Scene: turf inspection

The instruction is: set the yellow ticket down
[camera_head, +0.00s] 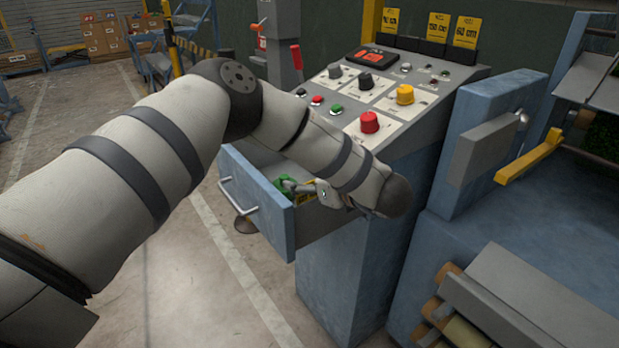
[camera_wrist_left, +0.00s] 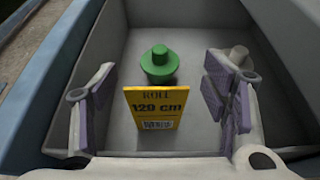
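The yellow ticket (camera_wrist_left: 155,108), printed "ROLL 120 cm" with a barcode, is inside the open drawer (camera_wrist_left: 205,22), in front of a green knob-shaped piece (camera_wrist_left: 160,64). Whether it stands or leans on that piece I cannot tell. My left gripper (camera_wrist_left: 160,92) is open, with its purple-padded fingers on either side of the ticket and a gap at each side. In the head view my left gripper (camera_head: 306,188) reaches into the drawer (camera_head: 262,205), and only a sliver of yellow shows beside it. My right gripper is not in view.
A grey peg (camera_wrist_left: 238,54) is partly behind the right finger. Above the drawer is a console (camera_head: 440,72) with red, yellow and black knobs. Several yellow tickets (camera_head: 466,32) stand along its back.

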